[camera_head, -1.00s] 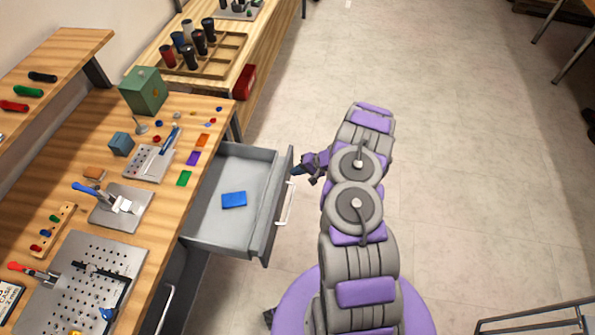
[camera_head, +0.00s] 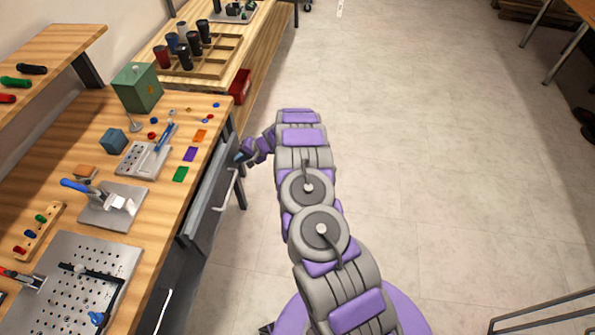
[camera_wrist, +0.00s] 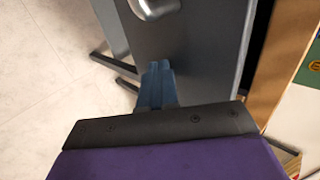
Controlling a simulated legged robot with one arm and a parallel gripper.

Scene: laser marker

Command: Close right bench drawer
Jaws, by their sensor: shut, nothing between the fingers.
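The right bench drawer (camera_head: 211,190) is grey with a pale bar handle (camera_head: 229,189). Its front now stands close to the bench edge, and its inside is hidden in the head view. In the wrist view, the drawer front (camera_wrist: 200,50) fills the upper middle, with part of the handle (camera_wrist: 153,6) at the top. A narrow dark gap shows between the front and the wooden bench edge. My gripper (camera_head: 240,157) is shut and empty, at the far end of the drawer front. Its blue fingertips (camera_wrist: 160,66) are against or very near the front; exact contact is unclear.
The wooden workbench (camera_head: 215,118) holds a green box (camera_head: 137,88), a blue cube (camera_head: 114,140) and metal fixtures. A second bench with a cup tray (camera_head: 207,68) and a red bin (camera_head: 240,87) stands beyond. The floor (camera_head: 420,150) to the right is clear.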

